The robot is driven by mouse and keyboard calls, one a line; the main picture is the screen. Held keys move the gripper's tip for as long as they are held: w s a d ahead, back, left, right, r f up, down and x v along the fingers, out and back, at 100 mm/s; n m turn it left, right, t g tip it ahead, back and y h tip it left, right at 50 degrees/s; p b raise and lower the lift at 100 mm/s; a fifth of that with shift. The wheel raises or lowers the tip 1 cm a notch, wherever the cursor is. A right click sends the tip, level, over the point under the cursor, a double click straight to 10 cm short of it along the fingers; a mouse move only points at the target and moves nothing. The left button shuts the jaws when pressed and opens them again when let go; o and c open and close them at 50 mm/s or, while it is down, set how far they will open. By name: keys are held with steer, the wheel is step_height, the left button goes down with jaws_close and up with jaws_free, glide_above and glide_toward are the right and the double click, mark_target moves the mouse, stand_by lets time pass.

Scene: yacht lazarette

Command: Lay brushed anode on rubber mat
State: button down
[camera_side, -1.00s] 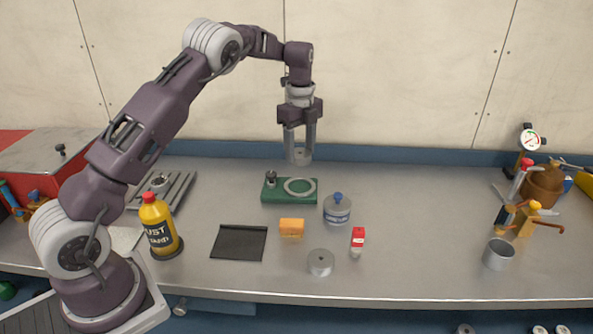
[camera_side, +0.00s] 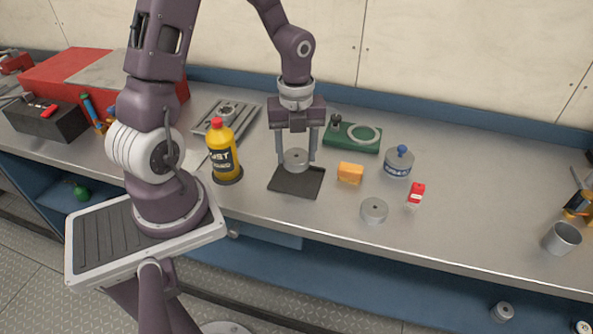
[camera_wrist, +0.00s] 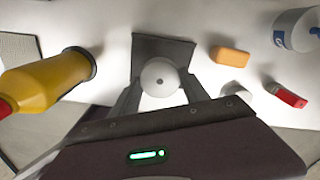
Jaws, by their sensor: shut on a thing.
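My gripper (camera_side: 296,160) is shut on a grey round anode (camera_side: 295,161) with a small centre hole. The anode is level between the two fingers, over the far part of the black rubber mat (camera_side: 297,185). I cannot tell for sure whether it touches the mat; it looks slightly above. In the wrist view the anode (camera_wrist: 160,77) covers the near middle of the mat (camera_wrist: 165,46). A second, similar grey disc (camera_side: 374,210) lies on the bench to the right, apart from the mat.
A yellow bottle (camera_side: 222,150) stands left of the mat. A green fixture (camera_side: 352,137) is behind.

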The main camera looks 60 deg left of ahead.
mark_target(296, 180)
step_height(296, 180, down, 5)
steer(key=shift+f, duration=0.1)
steer(key=c, duration=0.6)
jaws_free()
steer(key=shift+o, duration=0.2)
step_height(296, 180, up, 12)
steer(key=shift+f, duration=0.15)
steer(key=s+d+r+n+t, duration=0.2)
steer(key=s+d+r+n, duration=0.3)
steer(key=n, duration=0.6)
steer(key=s+d+r+n+t, duration=0.3)
steer(key=s+d+r+n, duration=0.2)
steer(key=s+r+n, duration=0.3)
steer(key=n, duration=0.3)
steer(key=shift+d+r+n+t, duration=0.3)
steer(key=shift+d, duration=0.1)
